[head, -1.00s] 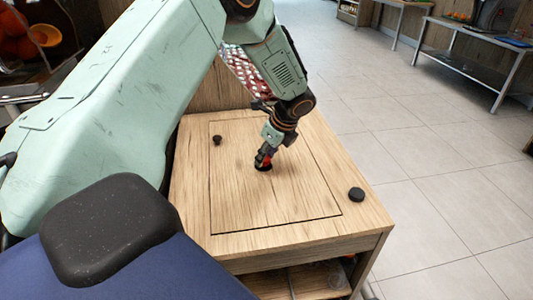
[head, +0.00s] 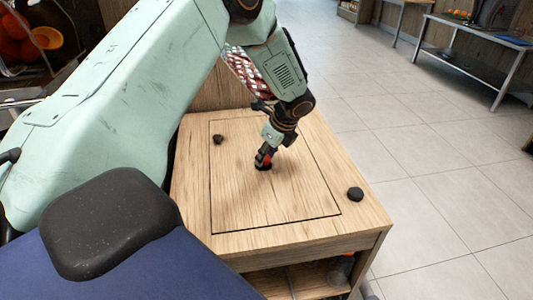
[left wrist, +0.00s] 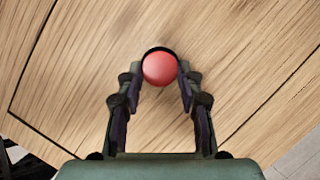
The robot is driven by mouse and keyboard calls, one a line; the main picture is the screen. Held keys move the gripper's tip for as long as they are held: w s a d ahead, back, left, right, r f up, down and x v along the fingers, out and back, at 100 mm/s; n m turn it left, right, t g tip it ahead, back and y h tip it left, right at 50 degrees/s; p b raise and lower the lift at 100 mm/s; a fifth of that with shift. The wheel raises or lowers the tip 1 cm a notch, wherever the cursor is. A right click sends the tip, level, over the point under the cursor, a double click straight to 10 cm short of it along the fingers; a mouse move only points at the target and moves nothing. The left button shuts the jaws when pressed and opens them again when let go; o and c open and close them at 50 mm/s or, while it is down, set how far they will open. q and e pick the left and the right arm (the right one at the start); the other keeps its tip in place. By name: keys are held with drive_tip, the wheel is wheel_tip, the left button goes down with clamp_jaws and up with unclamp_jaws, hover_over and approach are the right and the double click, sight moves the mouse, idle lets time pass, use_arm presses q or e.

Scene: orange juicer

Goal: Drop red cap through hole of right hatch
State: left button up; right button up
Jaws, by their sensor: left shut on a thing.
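The red cap (left wrist: 159,68) is round and sits between my left gripper's fingertips (left wrist: 159,82) in the left wrist view. A dark crescent of the hole (left wrist: 157,49) shows along the cap's far edge, so the cap is over or in the hole; its depth cannot be told. In the head view my left gripper (head: 264,158) points down at the hatch (head: 240,200), a wooden panel outlined by a dark seam. It is shut on the cap, of which a little red shows. My right gripper is not in view.
A small black knob (head: 218,139) stands at the panel's far left. A black round piece (head: 355,194) sits on the wooden cabinet top (head: 360,222) right of the panel. Tiled floor (head: 440,215) is open to the right, with a metal table (head: 470,52) farther back.

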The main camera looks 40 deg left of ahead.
use_arm(q)
drive_tip(key=o, duration=0.7)
drive_tip(key=shift+o, duration=0.3)
drive_tip(key=o, duration=0.3)
idle(0.4)
wheel_tip(320, 180, up, 7)
drive_tip(key=p, duration=0.8)
drive_tip(key=shift+f, duration=0.1)
idle(0.4)
